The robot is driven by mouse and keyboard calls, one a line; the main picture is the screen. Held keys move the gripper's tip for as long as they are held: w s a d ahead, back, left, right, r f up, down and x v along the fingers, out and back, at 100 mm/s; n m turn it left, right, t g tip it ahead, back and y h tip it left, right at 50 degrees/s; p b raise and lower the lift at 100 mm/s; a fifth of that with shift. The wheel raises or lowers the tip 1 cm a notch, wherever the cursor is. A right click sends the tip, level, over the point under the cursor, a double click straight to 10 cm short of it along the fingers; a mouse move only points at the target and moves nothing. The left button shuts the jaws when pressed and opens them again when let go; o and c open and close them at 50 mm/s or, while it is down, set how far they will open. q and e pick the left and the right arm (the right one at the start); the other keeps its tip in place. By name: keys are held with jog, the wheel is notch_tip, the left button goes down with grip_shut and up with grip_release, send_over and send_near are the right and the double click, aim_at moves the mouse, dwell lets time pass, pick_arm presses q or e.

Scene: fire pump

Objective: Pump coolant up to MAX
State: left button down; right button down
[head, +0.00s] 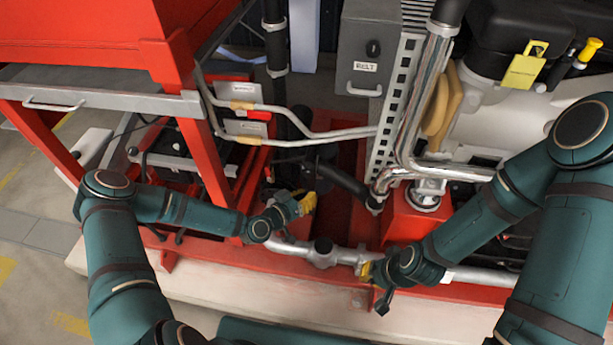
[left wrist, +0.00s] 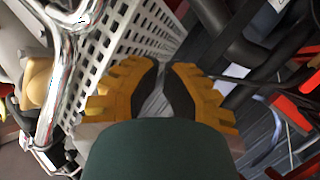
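I cannot pick out a coolant pump or MAX mark with certainty. A tan, rounded vessel (head: 447,105), possibly the coolant tank, stands behind the shiny pipes in the head view; a tan part (left wrist: 38,80) also shows at left in the left wrist view. My left gripper (head: 309,203) is above the silver pipe (head: 300,246), left of the perforated guard (head: 393,110). Its yellow fingers (left wrist: 165,78) have a narrow gap with nothing visible between them. My right gripper (head: 367,271) is at the silver pipe's right part; its fingers are mostly hidden by its own wrist.
A grey box labelled BELT (head: 366,66) stands at top centre. A red frame (head: 205,150) with bent grey pipes (head: 330,134) is at left. A yellow tag (head: 525,68) hangs at the top right. The grey floor (head: 30,200) is clear at far left.

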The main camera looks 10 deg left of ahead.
aim_at(307, 173)
pick_arm(q)
jog(key=shift+w+b, duration=0.8)
jog(key=shift+w, duration=1.25)
jog(key=shift+w, duration=0.1)
jog(key=shift+w+b, duration=0.3)
jog(key=shift+w, duration=1.05)
dwell(1.2)
jog(key=shift+s+p, duration=0.45)
jog(key=shift+s, duration=1)
